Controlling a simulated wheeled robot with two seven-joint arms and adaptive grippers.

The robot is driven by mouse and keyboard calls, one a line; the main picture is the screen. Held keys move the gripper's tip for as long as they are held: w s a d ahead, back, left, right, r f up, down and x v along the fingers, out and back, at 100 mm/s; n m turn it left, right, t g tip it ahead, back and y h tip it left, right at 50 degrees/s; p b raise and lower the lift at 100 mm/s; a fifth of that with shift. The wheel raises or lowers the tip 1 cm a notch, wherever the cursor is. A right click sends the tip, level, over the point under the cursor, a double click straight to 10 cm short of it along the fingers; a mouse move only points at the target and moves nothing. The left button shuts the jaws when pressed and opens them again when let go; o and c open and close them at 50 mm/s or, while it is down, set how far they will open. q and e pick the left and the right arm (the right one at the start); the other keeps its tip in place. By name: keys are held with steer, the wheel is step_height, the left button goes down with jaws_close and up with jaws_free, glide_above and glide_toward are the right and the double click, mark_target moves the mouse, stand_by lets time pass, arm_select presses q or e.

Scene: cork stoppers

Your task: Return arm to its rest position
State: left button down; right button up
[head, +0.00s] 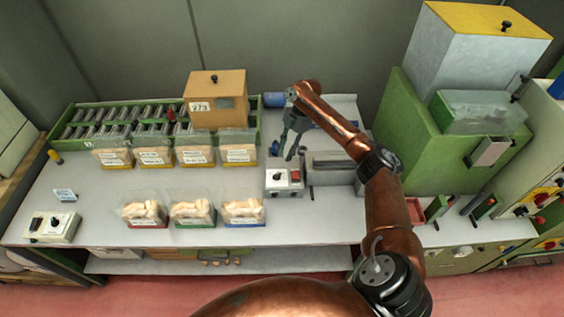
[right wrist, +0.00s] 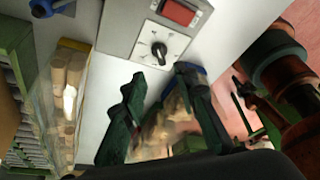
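My right arm comes in from the right in the head view, copper-coloured, bent over the table. Its dark green gripper (head: 289,150) hangs above and just behind a grey switch box (head: 284,187). In the right wrist view the two fingers of the gripper (right wrist: 160,118) are apart, with nothing held between them. A clear bin of corks with a blue edge (right wrist: 188,70) shows beyond and partly behind the fingers. The switch box, with its black knob and red switch, shows at the top of that view (right wrist: 165,45). My left gripper is in neither view.
Three clear cork bins stand at the front, with red, green and blue bases (head: 243,222). A green machine (head: 420,150) stands right.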

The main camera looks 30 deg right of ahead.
steer(key=shift+v, duration=1.1)
